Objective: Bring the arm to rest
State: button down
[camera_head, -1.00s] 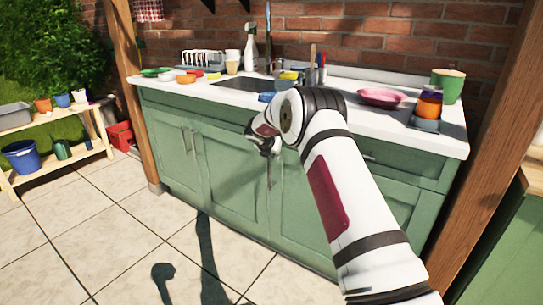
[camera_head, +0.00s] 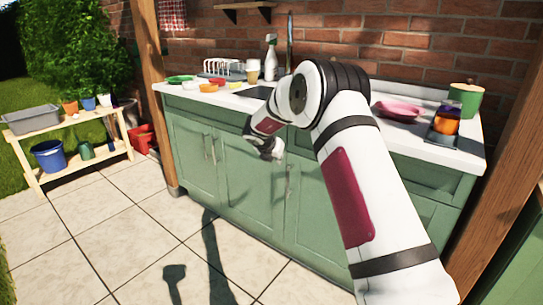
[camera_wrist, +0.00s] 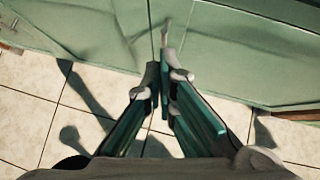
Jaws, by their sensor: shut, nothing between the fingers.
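My arm reaches from the lower right of the head view toward the green cabinet (camera_head: 235,165) and bends down in front of it. My gripper (camera_head: 277,155) hangs low before the cabinet doors, small and partly hidden behind my own arm in that view. In the wrist view my gripper (camera_wrist: 160,68) shows two fingers close together at the tips, with nothing between them. Beyond the tips are the green cabinet front and the pale floor tiles (camera_wrist: 30,105).
The white counter (camera_head: 225,98) holds bowls, a spray bottle (camera_head: 271,58), a pink plate (camera_head: 398,110), an orange jar (camera_head: 447,120) and a green pot (camera_head: 466,98). A wooden shelf (camera_head: 70,123) with pots stands left. Wooden posts flank the cabinet. The tiled floor in front is clear.

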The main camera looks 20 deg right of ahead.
jog(key=w+a+r+n+t+y, duration=0.1)
jog(key=a+r+n+t, duration=0.4)
jog(key=r, duration=0.6)
jog(key=s+a+r+n+y, duration=0.7)
jog(key=s+a+r+n, duration=0.55)
jog(key=r+n, duration=0.35)
jog(key=s+a+f+n+g+y, duration=0.1)
jog(key=s+a+f+n+g, duration=0.15)
jog(key=s+n, duration=0.75)
jog(key=s+a+f+n+g+y, duration=0.1)
jog(key=s+a+n+g, duration=0.3)
jog(key=s, duration=1.1)
jog(key=s+d+f+n+g+h, duration=0.1)
jog(key=s+d+f+n, duration=0.2)
jog(key=s, duration=0.6)
jog(key=s+d+f+n+g+h, duration=0.2)
jog(key=s+d+n, duration=0.2)
jog(key=s, duration=0.5)
jog(key=s+d+f+n+g+h, duration=0.1)
jog(key=s+d+f+n, duration=0.2)
jog(key=s, duration=0.6)
notch_tip(320, 180, up, 22)
jog(key=t+p, duration=0.3)
jog(key=p, duration=1.8)
jog(key=shift+w+r, duration=0.1)
